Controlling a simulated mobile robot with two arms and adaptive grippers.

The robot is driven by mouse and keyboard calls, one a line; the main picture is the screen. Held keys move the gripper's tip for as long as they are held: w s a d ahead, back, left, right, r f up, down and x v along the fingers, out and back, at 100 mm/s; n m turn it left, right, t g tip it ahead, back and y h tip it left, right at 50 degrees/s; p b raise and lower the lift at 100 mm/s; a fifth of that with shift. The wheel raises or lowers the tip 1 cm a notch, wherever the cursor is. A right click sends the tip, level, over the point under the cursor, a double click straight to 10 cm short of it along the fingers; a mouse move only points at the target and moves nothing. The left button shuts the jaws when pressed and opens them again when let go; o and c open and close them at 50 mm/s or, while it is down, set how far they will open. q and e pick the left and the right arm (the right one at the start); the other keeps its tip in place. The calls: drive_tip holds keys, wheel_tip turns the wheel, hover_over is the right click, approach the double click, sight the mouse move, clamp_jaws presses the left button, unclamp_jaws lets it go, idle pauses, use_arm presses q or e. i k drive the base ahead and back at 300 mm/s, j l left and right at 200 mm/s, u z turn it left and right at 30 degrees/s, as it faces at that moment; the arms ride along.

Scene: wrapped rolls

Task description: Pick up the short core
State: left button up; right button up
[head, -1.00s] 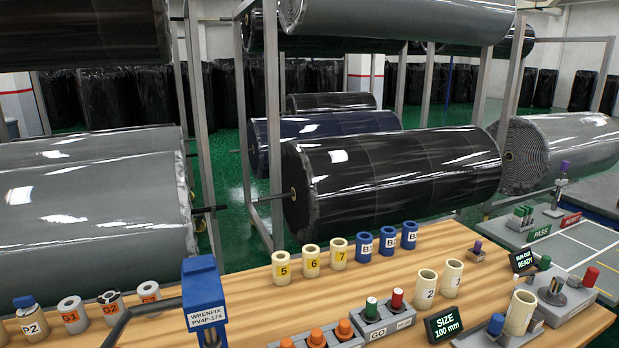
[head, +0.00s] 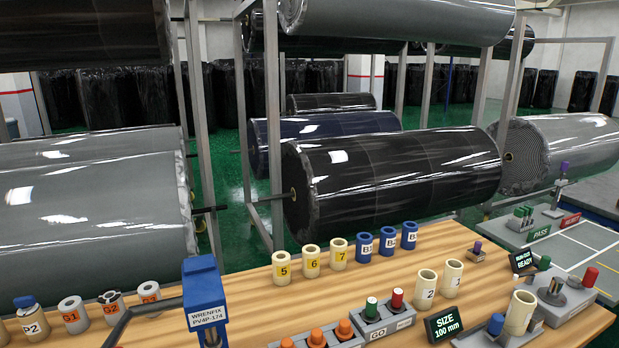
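Several short tube cores stand on the wooden bench; which one is the short core I cannot tell. Cream cores with yellow labels, 5 (head: 281,268), 6 (head: 311,262) and 7 (head: 340,255), stand in a row. Blue cores marked B (head: 364,247) continue that row to the right. Neither gripper is in view.
A blue vise (head: 205,300) stands at the bench front. A GO button box (head: 377,327), a SIZE 100 mm display (head: 444,324) and a RUN-OUT READY display (head: 523,262) stand on the bench (head: 250,318). Large wrapped rolls (head: 400,180) hang on racks behind. A PASS tray (head: 545,238) is at right.

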sight(522, 304)
drive_tip(key=z, duration=1.25)
drive_tip(key=i+l+u, duration=0.15)
drive_tip(key=l, duration=0.25)
drive_tip(key=i+l+u, duration=0.1)
drive_tip(key=l, duration=0.3)
drive_tip(key=i+l+u, duration=0.15)
drive_tip(key=l, duration=0.3)
